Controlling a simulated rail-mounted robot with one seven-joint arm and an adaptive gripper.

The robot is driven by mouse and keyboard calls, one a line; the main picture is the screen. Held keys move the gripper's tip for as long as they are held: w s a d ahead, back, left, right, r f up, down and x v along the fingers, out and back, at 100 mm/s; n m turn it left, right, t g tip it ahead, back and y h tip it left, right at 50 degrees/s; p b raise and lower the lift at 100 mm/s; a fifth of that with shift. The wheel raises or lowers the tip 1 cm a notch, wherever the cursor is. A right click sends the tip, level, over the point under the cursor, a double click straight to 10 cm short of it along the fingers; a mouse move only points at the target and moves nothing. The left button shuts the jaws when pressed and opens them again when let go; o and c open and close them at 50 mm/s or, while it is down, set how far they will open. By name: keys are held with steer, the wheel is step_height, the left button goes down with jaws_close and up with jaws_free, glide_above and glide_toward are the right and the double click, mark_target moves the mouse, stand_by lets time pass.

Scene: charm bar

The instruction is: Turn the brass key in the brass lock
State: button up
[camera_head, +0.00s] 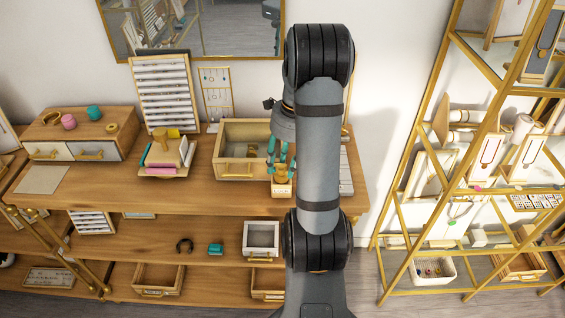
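My gripper (279,165) has teal fingers and points down over the right part of the wooden counter. Its fingertips are just above a small light wooden block (282,189) with a brass-coloured piece (281,177) on top, which may be the brass lock with its key. The key cannot be made out apart from the lock at this size. The fingers partly cover the brass piece, and I cannot tell whether they touch or grip it. My arm hides the counter just to the right.
An open wooden box (232,177) stands close left of my gripper. A wooden stand (168,172) with coloured pieces and a drawer unit (45,152) are farther left. A brass-framed shelf (405,192) stands to the right. The counter's front left-middle is clear.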

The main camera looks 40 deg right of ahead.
steer(key=shift+c, duration=0.3)
steer(key=c, duration=0.8)
jaws_close()
steer(key=shift+w+r+n, duration=0.1)
steer(key=shift+n, duration=0.4)
steer(key=shift+n+p, duration=0.5)
steer(key=shift+n, duration=0.7)
steer(key=shift+g, duration=0.3)
steer(key=o, duration=0.8)
jaws_free()
steer(key=shift+d, duration=0.1)
